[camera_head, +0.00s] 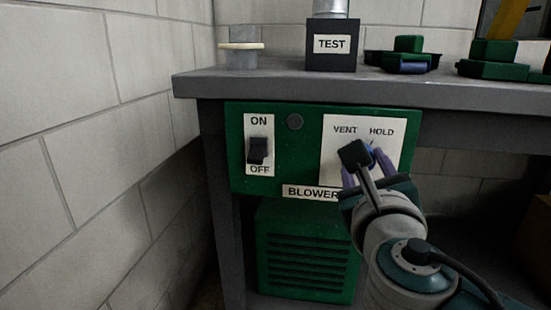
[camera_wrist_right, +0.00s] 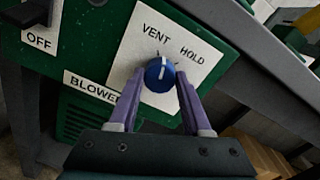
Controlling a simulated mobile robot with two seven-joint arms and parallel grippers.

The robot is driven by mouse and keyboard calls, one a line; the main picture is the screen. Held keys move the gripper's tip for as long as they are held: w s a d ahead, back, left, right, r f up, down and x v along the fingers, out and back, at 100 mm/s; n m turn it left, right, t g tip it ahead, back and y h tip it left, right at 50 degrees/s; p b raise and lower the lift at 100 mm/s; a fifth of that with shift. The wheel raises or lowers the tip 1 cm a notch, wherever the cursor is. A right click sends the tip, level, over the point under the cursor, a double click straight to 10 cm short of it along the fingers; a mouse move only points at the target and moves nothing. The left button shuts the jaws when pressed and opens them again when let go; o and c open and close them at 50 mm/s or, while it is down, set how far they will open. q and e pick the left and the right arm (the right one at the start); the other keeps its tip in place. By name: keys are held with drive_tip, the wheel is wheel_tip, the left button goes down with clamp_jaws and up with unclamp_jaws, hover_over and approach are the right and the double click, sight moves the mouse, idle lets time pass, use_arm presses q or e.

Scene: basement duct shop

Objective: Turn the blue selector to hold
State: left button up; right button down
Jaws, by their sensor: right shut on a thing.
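The blue selector (camera_wrist_right: 160,74) is a round knob with a white line, on a white plate (camera_wrist_right: 130,60) marked VENT and HOLD. In the wrist view the line points up, more towards VENT than HOLD. My right gripper (camera_wrist_right: 161,84) has its purple fingers on either side of the knob, shut on it. In the head view the gripper (camera_head: 370,160) and wrist cover most of the selector (camera_head: 370,155); only a bit of blue shows. My left gripper is not in view.
The green blower panel (camera_head: 310,165) also carries a black ON/OFF switch (camera_head: 257,150). A grey bench top (camera_head: 300,85) juts out above it, holding a TEST block (camera_head: 331,55) and green parts (camera_head: 495,60). A block wall (camera_head: 90,130) stands at left. A vented green box (camera_head: 305,255) sits below.

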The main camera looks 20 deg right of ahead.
drive_tip(key=shift+m+b, duration=1.05)
drive_tip(key=shift+m, duration=3.95)
drive_tip(key=shift+c, duration=1.7)
unclamp_jaws()
drive_tip(key=shift+s, duration=0.1)
